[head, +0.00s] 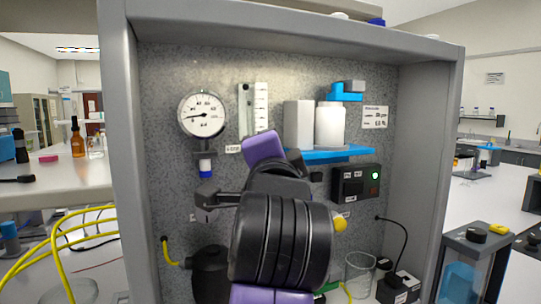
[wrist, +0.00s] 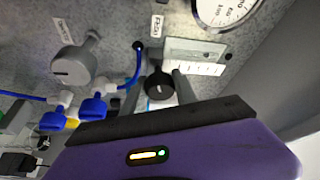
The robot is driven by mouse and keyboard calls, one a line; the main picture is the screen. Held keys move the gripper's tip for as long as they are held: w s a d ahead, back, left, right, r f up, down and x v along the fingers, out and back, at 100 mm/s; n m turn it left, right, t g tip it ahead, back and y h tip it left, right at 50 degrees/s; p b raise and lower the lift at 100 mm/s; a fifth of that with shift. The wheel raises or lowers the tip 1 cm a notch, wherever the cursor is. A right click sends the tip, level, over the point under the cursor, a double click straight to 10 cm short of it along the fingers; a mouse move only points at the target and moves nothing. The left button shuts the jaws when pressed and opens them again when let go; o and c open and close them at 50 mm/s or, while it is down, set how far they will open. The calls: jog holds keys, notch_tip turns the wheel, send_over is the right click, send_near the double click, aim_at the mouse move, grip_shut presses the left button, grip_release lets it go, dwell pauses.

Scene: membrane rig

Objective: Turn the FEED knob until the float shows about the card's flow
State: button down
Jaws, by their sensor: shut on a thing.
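In the wrist view my gripper (wrist: 163,88) is shut on a dark round knob (wrist: 159,86) with a pale pointer mark, just below the flow tube. I take it to be the FEED knob; the small label (wrist: 157,27) near it is hard to read. The flow tube (wrist: 195,57), a clear block with a white scale, also shows in the head view (head: 252,108); I cannot make out the float. The card (head: 374,117) is on the panel at the right, its print too small to read. In the head view my arm hides the knob and fingertips.
A round gauge (head: 203,114) is left of the flow tube. A blue shelf (head: 325,154) with white containers sits to the right, above a black box (head: 356,183) with a green light.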

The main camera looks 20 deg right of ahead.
jog(key=shift+m, duration=0.4)
jog(key=c, duration=1)
grip_release()
jog(key=b+v, duration=0.1)
jog(key=v, duration=0.7)
